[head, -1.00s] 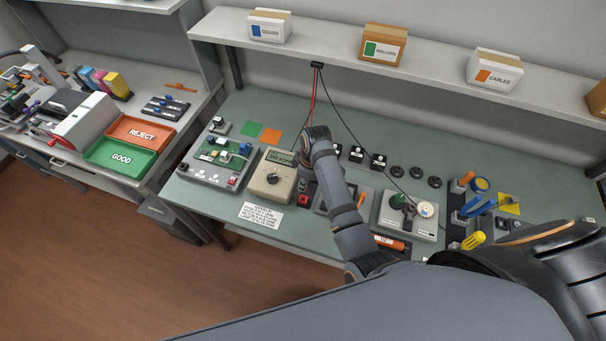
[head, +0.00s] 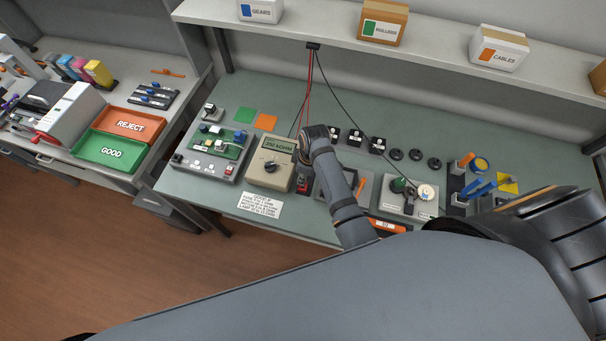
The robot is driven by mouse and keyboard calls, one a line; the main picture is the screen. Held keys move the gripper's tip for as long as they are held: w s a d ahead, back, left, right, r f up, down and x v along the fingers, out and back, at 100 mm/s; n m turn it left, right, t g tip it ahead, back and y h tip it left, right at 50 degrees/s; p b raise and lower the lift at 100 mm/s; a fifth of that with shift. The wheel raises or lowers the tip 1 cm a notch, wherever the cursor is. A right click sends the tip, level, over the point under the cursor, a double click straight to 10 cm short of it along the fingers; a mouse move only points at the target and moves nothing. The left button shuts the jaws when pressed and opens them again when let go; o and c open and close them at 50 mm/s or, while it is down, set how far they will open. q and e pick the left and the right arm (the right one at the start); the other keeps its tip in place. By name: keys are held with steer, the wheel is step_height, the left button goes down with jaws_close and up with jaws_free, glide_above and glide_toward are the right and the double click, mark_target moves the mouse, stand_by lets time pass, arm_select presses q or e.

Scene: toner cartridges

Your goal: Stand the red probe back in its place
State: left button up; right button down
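The red probe itself is hidden behind my wrist; its red lead (head: 307,100) hangs from the black clip under the shelf to my wrist. A small red block, possibly the probe's holder (head: 303,187), stands just right of the beige meter (head: 271,163). My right gripper (head: 301,171) points down close above this red block, beside the meter's right edge. Its fingers are mostly covered by the wrist, so I cannot see whether they hold the probe or whether it touches the block. My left gripper is not in view.
A circuit board fixture (head: 212,152) stands left of the meter. Right of my wrist are a grey tray (head: 367,182), a box with a green knob (head: 400,197) and a tool rack (head: 458,187). A printed note (head: 262,205) lies in front. A black lead (head: 349,109) crosses the bench.

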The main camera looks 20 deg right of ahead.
steer(key=shift+f, duration=0.15)
steer(key=shift+f+b, duration=0.35)
steer(key=shift+f, duration=0.4)
steer(key=shift+f, duration=0.1)
steer(key=shift+p, duration=0.4)
stand_by(0.4)
steer(key=shift+f+b, duration=0.4)
steer(key=shift+f, duration=0.35)
stand_by(0.7)
steer(key=c, duration=1.1)
jaws_free()
steer(key=shift+c, duration=0.2)
